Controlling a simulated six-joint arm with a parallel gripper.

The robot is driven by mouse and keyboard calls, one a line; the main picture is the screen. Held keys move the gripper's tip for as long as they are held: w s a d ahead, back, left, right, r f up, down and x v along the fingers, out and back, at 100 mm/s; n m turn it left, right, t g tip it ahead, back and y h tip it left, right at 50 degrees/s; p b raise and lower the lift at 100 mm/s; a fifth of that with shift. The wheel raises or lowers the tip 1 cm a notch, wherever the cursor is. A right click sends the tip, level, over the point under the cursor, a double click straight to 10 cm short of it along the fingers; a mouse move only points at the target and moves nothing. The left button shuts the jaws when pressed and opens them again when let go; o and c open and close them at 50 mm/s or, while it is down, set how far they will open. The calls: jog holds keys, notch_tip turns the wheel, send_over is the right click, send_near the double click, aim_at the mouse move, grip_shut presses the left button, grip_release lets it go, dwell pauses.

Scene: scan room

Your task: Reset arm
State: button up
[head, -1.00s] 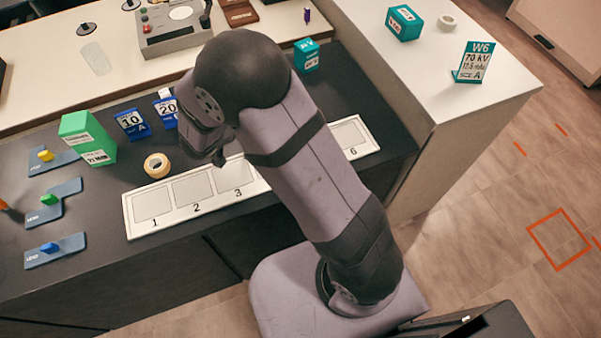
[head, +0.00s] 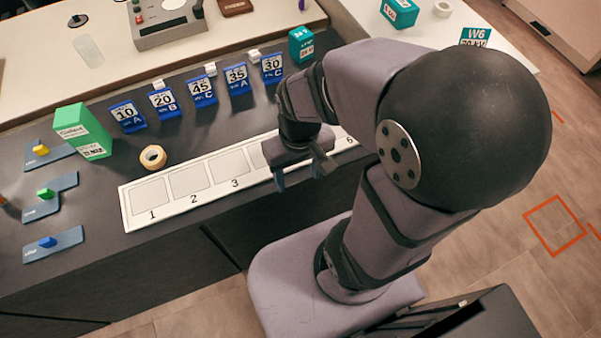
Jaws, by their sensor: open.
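My gripper (head: 297,178) is at the near edge of the dark counter, over the right part of the white numbered strip (head: 202,203). Its two fingers stand apart, pointing down, with nothing seen between them. Slots 1, 2 and 3 of the strip show empty. The gripper and arm cover part of the slots to the right of 3; the label 6 shows at the right end. My arm is bent, with its large dark joint to the right of the counter.
Several blue number cards (head: 201,91) stand behind the strip. A green box (head: 82,132), a tan tape roll (head: 153,157) and blue plates with coloured knobs (head: 54,248) are at the left. A teal box (head: 301,44) stands behind my arm. A W6 sign (head: 475,37) is partly hidden.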

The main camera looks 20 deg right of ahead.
jog(key=shift+s+d, duration=0.2)
jog(key=shift+s, duration=0.05)
notch_tip(320, 180, up, 6)
jog(key=p, duration=0.6)
